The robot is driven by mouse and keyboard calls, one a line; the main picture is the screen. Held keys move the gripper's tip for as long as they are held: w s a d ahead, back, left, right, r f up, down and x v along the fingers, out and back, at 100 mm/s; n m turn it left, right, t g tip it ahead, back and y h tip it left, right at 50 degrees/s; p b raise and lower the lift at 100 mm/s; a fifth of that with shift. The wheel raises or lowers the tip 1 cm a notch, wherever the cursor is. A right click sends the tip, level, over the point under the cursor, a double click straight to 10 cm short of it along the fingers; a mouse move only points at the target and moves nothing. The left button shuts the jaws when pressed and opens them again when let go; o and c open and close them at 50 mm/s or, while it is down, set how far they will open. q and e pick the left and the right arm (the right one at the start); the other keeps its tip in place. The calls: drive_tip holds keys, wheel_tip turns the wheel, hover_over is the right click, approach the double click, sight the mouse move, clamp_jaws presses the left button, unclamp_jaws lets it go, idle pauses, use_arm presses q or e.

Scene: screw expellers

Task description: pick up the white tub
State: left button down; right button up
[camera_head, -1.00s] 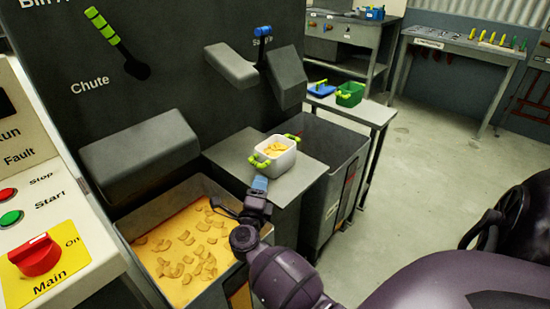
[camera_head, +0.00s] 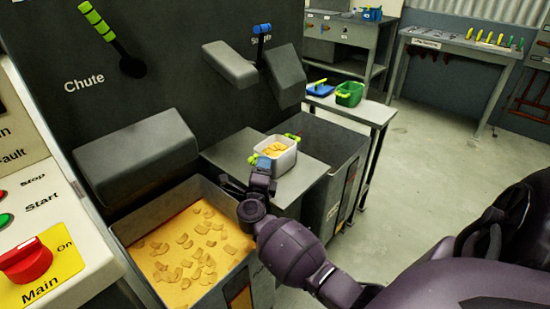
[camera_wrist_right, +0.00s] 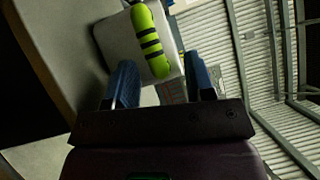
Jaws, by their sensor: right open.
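The white tub (camera_head: 283,160) stands upright on a small grey shelf (camera_head: 235,150) and holds yellow-brown pieces. It has a green handle on each side. My right gripper (camera_head: 263,164) is at the tub's near-left handle (camera_head: 252,159), which it partly hides. In the right wrist view, the green handle with black bands (camera_wrist_right: 152,40) lies between and just beyond the blue fingers of the open right gripper (camera_wrist_right: 160,66). The white tub wall (camera_wrist_right: 118,40) is behind the handle. Whether the fingers touch it, I cannot tell. My left gripper is not in view.
A bin of yellow material (camera_head: 190,245) is below left of the shelf. A dark machine panel (camera_head: 180,75) rises behind. A grey cabinet (camera_head: 335,165) stands right of the shelf. A side table (camera_head: 368,112) holds a green tub (camera_head: 350,93) and a blue one (camera_head: 319,88). Open floor is right.

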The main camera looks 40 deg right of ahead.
clamp_jaws()
idle(0.4)
